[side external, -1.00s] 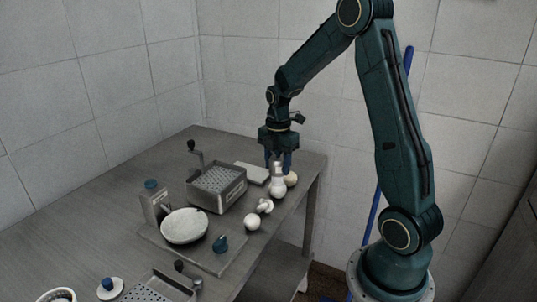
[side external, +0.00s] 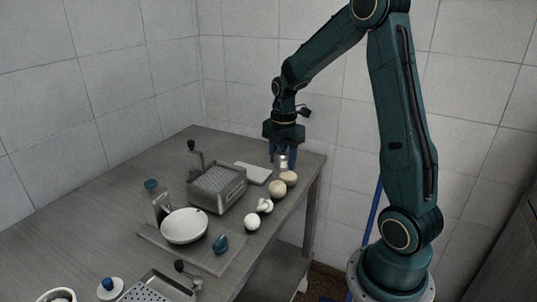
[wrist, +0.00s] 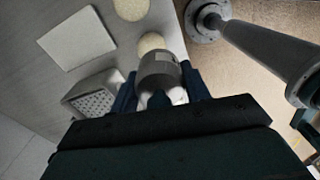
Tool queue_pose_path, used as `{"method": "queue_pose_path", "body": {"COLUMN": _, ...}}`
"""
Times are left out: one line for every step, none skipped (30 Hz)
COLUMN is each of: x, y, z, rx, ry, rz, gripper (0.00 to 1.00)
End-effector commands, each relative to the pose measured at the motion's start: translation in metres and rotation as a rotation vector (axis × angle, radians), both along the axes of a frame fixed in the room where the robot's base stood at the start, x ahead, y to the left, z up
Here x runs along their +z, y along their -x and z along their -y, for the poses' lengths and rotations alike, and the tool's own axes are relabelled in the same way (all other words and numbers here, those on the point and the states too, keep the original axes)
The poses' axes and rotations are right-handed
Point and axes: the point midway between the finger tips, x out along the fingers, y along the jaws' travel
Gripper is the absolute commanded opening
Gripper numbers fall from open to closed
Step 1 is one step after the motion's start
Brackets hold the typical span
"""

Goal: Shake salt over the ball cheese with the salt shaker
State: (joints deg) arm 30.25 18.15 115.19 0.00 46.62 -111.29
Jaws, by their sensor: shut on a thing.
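My gripper (side external: 283,158) is shut on the salt shaker (side external: 282,163), just above the right edge of the table. The wrist view shows the shaker's grey end (wrist: 160,68) beyond the fingers (wrist: 160,90); a white part lies between them. The fingers hide part of it, and I cannot tell its exact tilt. A cream ball (side external: 289,178) and a tan ball (side external: 276,189) lie close below the shaker; I cannot tell for sure which is the ball cheese. In the wrist view a pale ball (wrist: 151,42) shows right beside the shaker's end, with another (wrist: 131,8) beyond it.
A white knot (side external: 265,205) and a white ball (side external: 252,222) lie along the table edge. A white slab (side external: 253,173) and a perforated metal box with a crank (side external: 217,190) stand to the left. A white bowl (side external: 184,227) sits on a board. The floor drops away to the right.

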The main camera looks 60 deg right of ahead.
Motion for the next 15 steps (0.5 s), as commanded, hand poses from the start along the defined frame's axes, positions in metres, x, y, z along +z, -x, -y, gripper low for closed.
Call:
{"method": "queue_pose_path", "body": {"x": 0.004, "y": 0.0, "z": 0.0, "rx": 0.0, "ry": 0.001, "rz": 0.002, "gripper": 0.21}}
{"method": "queue_pose_path", "body": {"x": 0.006, "y": 0.0, "z": 0.0, "rx": 0.0, "ry": 0.0, "rz": 0.001, "gripper": 0.21}}
{"method": "queue_pose_path", "body": {"x": 0.009, "y": 0.0, "z": 0.0, "rx": 0.0, "ry": 0.001, "rz": 0.002, "gripper": 0.21}}
{"method": "queue_pose_path", "body": {"x": 0.011, "y": 0.0, "z": 0.0, "rx": 0.0, "ry": 0.001, "rz": 0.002, "gripper": 0.21}}
{"method": "queue_pose_path", "body": {"x": 0.014, "y": 0.0, "z": 0.0, "rx": 0.0, "ry": 0.001, "rz": 0.002, "gripper": 0.21}}
{"method": "queue_pose_path", "body": {"x": 0.016, "y": 0.0, "z": 0.0, "rx": 0.0, "ry": 0.001, "rz": 0.002, "gripper": 0.21}}
{"method": "queue_pose_path", "body": {"x": 0.018, "y": 0.0, "z": 0.0, "rx": 0.0, "ry": 0.001, "rz": 0.002, "gripper": 0.21}}
{"method": "queue_pose_path", "body": {"x": 0.02, "y": -0.001, "z": 0.0, "rx": 0.0, "ry": 0.001, "rz": 0.002, "gripper": 0.21}}
{"method": "queue_pose_path", "body": {"x": 0.022, "y": 0.0, "z": 0.0, "rx": 0.0, "ry": 0.001, "rz": 0.002, "gripper": 0.21}}
{"method": "queue_pose_path", "body": {"x": 0.023, "y": 0.0, "z": 0.0, "rx": 0.0, "ry": 0.001, "rz": 0.001, "gripper": 0.21}}
{"method": "queue_pose_path", "body": {"x": 0.024, "y": 0.0, "z": 0.0, "rx": 0.0, "ry": 0.0, "rz": 0.001, "gripper": 0.21}}
{"method": "queue_pose_path", "body": {"x": 0.025, "y": 0.0, "z": 0.0, "rx": 0.0, "ry": 0.0, "rz": 0.0, "gripper": 0.21}}
{"method": "queue_pose_path", "body": {"x": 0.026, "y": 0.0, "z": 0.0, "rx": 0.0, "ry": 0.0, "rz": 0.0, "gripper": 0.21}}
{"method": "queue_pose_path", "body": {"x": 0.026, "y": 0.0, "z": 0.0, "rx": 0.0, "ry": 0.0, "rz": 0.0, "gripper": 0.21}}
{"method": "queue_pose_path", "body": {"x": 0.026, "y": 0.0, "z": 0.0, "rx": 0.0, "ry": 0.0, "rz": 0.0, "gripper": 0.21}}
